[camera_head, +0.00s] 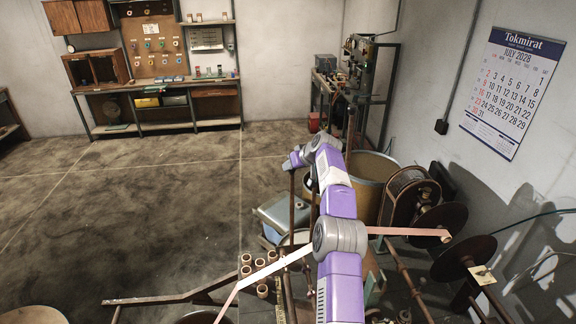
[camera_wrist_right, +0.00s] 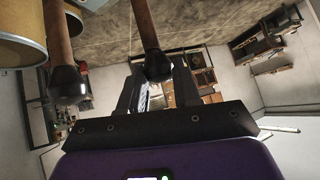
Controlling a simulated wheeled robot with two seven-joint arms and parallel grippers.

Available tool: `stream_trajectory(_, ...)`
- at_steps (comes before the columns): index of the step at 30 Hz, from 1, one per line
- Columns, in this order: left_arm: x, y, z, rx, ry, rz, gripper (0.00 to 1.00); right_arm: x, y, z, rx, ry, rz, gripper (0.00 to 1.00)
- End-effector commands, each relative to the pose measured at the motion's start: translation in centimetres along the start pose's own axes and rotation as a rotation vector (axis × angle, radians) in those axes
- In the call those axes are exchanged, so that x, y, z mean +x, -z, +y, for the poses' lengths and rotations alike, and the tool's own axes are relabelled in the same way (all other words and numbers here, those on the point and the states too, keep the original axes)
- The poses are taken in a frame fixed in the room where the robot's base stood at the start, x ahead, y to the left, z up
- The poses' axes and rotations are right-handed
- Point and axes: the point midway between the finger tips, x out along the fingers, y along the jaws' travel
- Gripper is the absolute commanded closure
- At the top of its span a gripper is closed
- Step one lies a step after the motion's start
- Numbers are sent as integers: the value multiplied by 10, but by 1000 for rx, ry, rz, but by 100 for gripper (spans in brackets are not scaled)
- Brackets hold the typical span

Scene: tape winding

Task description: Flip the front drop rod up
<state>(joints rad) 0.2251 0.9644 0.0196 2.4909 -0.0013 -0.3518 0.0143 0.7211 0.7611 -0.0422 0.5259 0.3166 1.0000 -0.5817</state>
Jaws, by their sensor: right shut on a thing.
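My right arm reaches up the middle of the head view, and its gripper (camera_head: 289,164) is small there and partly hidden by the wrist. In the right wrist view, the gripper's dark fingers (camera_wrist_right: 157,88) are shut on a brown drop rod (camera_wrist_right: 146,24) near its black end. A second brown rod (camera_wrist_right: 59,38) with a black end hangs beside it on the left, outside the fingers. In the head view, a dark upright rod (camera_head: 291,205) stands below the gripper. I cannot tell for sure which rod is the front one. My left gripper is out of view.
Pink tape (camera_head: 398,231) runs right from behind my arm to a reel (camera_head: 442,222); a paler strip (camera_head: 275,266) runs to the lower left. A drum (camera_head: 371,170) and a second dark reel (camera_head: 463,257) stand right. The floor (camera_head: 150,210) at left is open.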

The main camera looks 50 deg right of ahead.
Motion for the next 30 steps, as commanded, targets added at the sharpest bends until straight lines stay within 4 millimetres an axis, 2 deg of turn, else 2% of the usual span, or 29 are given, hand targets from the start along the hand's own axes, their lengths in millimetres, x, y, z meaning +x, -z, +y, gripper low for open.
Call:
stream_trajectory(2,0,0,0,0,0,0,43,-2,5,6,-1,-17,21,100)
stream_trajectory(13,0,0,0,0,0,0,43,-4,7,6,-1,-18,25,100)
stream_trajectory(14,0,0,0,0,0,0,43,-4,7,6,-1,-18,26,63)
stream_trajectory(18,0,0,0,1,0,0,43,-4,6,5,-1,-16,22,44)
stream_trajectory(30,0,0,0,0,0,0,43,-2,4,4,0,-11,17,44)
